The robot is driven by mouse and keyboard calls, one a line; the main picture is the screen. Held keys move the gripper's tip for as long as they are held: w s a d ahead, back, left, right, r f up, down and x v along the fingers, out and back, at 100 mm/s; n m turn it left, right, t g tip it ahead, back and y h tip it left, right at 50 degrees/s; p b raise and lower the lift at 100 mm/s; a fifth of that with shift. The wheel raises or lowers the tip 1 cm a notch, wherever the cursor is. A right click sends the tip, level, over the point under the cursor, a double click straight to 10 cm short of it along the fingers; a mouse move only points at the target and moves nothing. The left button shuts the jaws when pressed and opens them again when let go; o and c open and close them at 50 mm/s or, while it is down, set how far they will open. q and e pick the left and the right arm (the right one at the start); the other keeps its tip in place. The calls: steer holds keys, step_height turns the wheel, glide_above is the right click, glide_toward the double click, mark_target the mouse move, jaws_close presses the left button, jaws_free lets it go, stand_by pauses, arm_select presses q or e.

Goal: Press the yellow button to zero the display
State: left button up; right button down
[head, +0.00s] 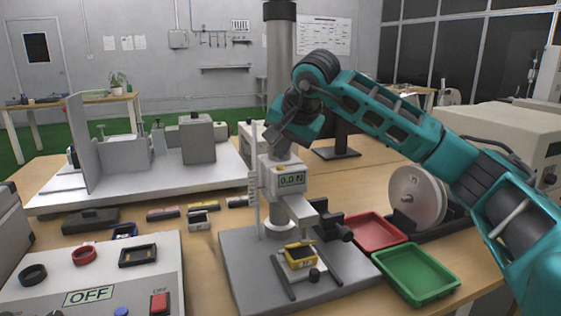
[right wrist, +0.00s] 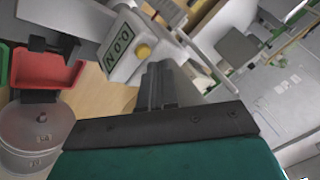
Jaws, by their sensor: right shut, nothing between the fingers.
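The force gauge (head: 283,171) is a pale box on the grey column, with a greenish display (head: 291,180) that reads 0.0 N. The gauge also shows in the right wrist view (right wrist: 118,66), tilted, with its round yellow button (right wrist: 143,50) beside the display. I cannot make out the button in the head view. My right gripper (head: 281,148) is at the top of the gauge in the head view. In the right wrist view its dark fingers (right wrist: 160,72) are together, empty, and their tips are close to the button; I cannot tell if they touch it. My left gripper is out of view.
A yellow-and-black part (head: 300,256) sits in the stand's fixture below the gauge. A red tray (head: 374,231) and a green tray (head: 417,273) lie to the right. A control box with an OFF display (head: 89,295) stands at the front left.

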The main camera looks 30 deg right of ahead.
mark_target(282, 167)
stand_by(0.3)
step_height(282, 167, up, 5)
steer(key=p, duration=0.5)
steer(key=shift+r, duration=0.15)
stand_by(0.3)
